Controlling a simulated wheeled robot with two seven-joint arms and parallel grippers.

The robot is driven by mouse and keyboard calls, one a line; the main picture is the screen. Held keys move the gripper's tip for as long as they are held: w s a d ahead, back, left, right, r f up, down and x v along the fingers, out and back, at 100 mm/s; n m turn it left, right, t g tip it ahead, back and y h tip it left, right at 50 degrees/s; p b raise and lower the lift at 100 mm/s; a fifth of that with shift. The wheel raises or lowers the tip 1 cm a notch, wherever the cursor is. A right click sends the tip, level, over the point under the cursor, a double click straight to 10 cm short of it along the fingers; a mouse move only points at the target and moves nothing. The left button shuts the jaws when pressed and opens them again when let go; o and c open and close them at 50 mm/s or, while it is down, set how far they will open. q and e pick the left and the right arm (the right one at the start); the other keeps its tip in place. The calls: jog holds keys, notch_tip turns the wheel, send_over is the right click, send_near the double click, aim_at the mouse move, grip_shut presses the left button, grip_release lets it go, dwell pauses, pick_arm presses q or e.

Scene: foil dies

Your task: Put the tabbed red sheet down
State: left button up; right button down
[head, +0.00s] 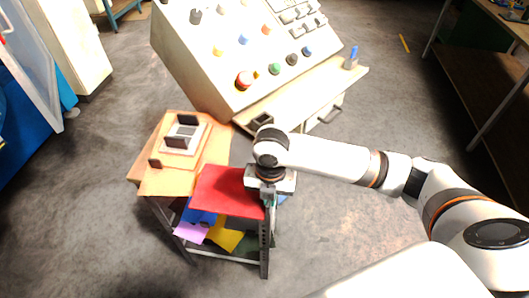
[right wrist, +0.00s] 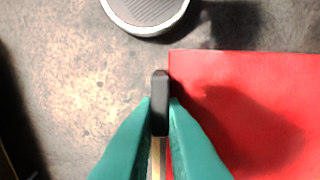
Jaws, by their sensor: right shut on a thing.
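The red sheet (head: 229,190) is flat and roughly level. It spans the near part of the small wooden table and reaches past the table's right side. My right gripper (head: 269,201) is at the sheet's right edge. In the right wrist view its green fingers (right wrist: 160,112) are closed on a dark tab (right wrist: 160,88) at the edge of the red sheet (right wrist: 240,105). I cannot tell whether the sheet touches the table or hangs above it. My left gripper is not in view.
The small wooden table (head: 152,182) bears a pale square plate (head: 171,155) with dark blocks. Blue, yellow (head: 225,239) and purple (head: 190,232) sheets lie below the red sheet, lower down. A console (head: 205,60) with buttons stands behind. Open floor lies at the left front.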

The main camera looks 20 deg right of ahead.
jog(key=w+d, duration=0.2)
jog(key=w, duration=0.1)
jog(key=w+d+p, duration=0.1)
jog(key=w+d, duration=0.1)
jog(key=w, duration=0.1)
jog(key=w+d, duration=0.2)
jog(key=w, duration=0.1)
jog(key=shift+w+d+r, duration=0.1)
jog(key=shift+w+d, duration=0.1)
jog(key=shift+w, duration=0.15)
jog(key=w+d, duration=0.1)
jog(key=w+d+p, duration=0.1)
jog(key=w, duration=0.1)
jog(key=shift+w+d, duration=0.1)
jog(key=shift+d, duration=0.05)
jog(key=shift+f, duration=0.8)
jog(key=shift+f, duration=0.15)
jog(key=c, duration=1.5)
grip_release()
